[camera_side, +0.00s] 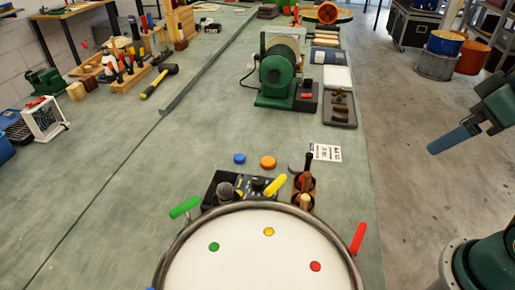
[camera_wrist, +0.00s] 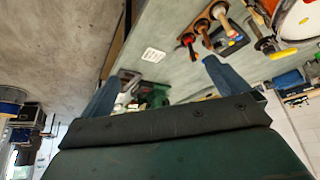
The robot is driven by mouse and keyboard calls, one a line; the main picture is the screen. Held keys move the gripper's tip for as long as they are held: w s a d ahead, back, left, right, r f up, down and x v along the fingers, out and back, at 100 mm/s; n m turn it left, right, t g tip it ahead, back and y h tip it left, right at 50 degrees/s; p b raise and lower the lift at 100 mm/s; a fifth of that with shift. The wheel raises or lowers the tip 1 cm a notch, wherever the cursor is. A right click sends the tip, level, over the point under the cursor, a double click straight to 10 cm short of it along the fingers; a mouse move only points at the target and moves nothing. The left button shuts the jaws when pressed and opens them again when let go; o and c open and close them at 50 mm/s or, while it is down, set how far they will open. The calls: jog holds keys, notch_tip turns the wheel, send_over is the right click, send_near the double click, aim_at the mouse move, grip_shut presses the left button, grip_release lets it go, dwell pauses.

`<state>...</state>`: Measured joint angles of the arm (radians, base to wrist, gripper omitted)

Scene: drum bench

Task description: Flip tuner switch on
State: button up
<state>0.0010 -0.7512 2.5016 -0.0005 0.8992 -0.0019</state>
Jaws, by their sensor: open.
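A black box (camera_side: 223,184) with knobs on top, which looks like the tuner, sits on the bench right behind the drum. It also shows in the wrist view (camera_wrist: 232,43), in the upper right. Its switch is too small to make out, so I cannot tell its position. The drum's rim hides part of the box in the side view. My gripper (camera_side: 455,138) is at the far right, over the floor beyond the bench edge and well away from the box. In the wrist view its two blue fingers (camera_wrist: 165,86) are spread wide with nothing between them.
The white drum (camera_side: 240,255) has coloured handles standing up around its rim. A wooden holder with handled tools (camera_side: 305,195) stands beside the box. A blue disc (camera_side: 239,159), an orange disc (camera_side: 268,162) and a label card (camera_side: 326,152) lie behind. A green machine (camera_side: 278,75) stands farther back.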

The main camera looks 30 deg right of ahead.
jog(key=shift+w+r, duration=0.1)
jog(key=shift+w, duration=0.05)
jog(key=c, duration=1.1)
jog(key=shift+w+a+r+n, duration=0.2)
jog(key=shift+w+n, duration=0.2)
jog(key=shift+n, duration=0.2)
jog(key=c, duration=0.7)
jog(key=w+a+n, duration=0.1)
jog(key=w+n, duration=0.1)
jog(key=w+a+r+n+g, duration=0.1)
jog(key=w+n, duration=0.1)
jog(key=w+a+r+n+g, duration=0.1)
jog(key=w+n, duration=0.1)
jog(key=w, duration=0.1)
jog(key=shift+a, duration=0.25)
grip_shut()
jog(key=w+a+f+n+g, duration=0.1)
jog(key=w+a+f+n, duration=0.3)
jog(key=w+a+n, duration=0.1)
jog(key=w+a+f+n+g, duration=0.2)
jog(key=w+a+n, duration=0.3)
jog(key=a+n, duration=0.3)
jog(key=w+a+f+n+g+h, duration=0.1)
jog(key=w+a+f+n, duration=0.4)
jog(key=a, duration=0.3)
jog(key=shift+w+a+f+n+g, duration=0.25)
jog(key=shift+f+n+g, duration=0.1)
jog(key=shift+n, duration=0.55)
